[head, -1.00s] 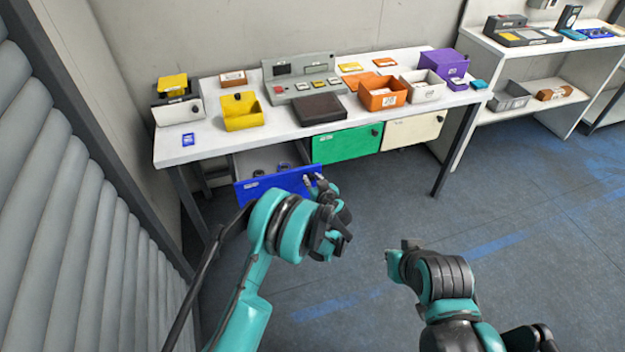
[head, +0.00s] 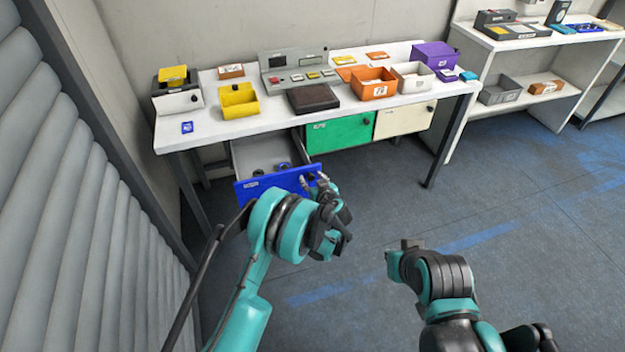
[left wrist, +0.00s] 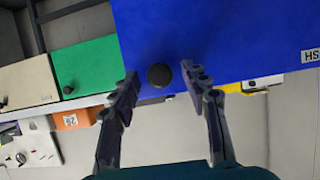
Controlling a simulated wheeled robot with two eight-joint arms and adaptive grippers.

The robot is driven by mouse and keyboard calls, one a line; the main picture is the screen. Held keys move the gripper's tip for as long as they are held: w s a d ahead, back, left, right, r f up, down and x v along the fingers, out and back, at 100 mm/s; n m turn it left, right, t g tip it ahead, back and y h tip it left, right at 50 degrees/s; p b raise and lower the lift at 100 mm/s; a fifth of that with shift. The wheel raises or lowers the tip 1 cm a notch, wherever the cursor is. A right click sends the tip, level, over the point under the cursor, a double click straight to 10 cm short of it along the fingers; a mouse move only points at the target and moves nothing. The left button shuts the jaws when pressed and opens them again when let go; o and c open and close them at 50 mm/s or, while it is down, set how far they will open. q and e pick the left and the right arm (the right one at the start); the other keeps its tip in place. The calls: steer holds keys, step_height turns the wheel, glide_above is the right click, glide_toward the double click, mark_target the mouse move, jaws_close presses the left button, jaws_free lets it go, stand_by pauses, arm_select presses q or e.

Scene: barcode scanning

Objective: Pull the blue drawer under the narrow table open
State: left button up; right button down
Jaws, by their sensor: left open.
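The narrow white table (head: 205,129) stands ahead in the head view. Its blue drawer (head: 265,187) stands open at the left, with its front well out from the table and part of the grey interior showing. My left gripper (head: 316,182) is at the right end of the blue front. In the left wrist view the blue front (left wrist: 225,35) is large, and its dark round knob (left wrist: 160,75) sits between the two spread fingertips of my left gripper (left wrist: 162,82). I cannot tell whether they touch it. My right gripper (head: 400,256) is over the floor, apart from the table; its jaws are unclear.
The green drawer (head: 340,134) and cream drawer (head: 405,119) beside it are shut. Small dark round items (head: 284,166) lie in the blue drawer. Bins and a grey panel stand on the tabletop. A ribbed grey wall (head: 75,220) is close on the left. The floor at right is clear.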

arm_select(q)
steer(key=v, duration=1.2)
stand_by(0.3)
steer(key=s+a+r+m+g+h, duration=0.1)
steer(key=s+a+r+g, duration=0.1)
steer(key=s+a+r, duration=0.5)
steer(key=s+a+r+g, duration=0.2)
steer(key=a+r, duration=0.3)
steer(key=a, duration=0.4)
steer(key=s+a+r+m+h, duration=0.1)
steer(key=s+a, duration=0.1)
steer(key=s, duration=0.8)
steer(key=s+a+r+m+g+h, duration=0.1)
steer(key=s+a+h, duration=0.1)
steer(key=s, duration=0.8)
steer(key=shift+a+r+m+g, duration=0.2)
steer(key=shift+a+m+g, duration=0.1)
steer(key=shift+a, duration=0.5)
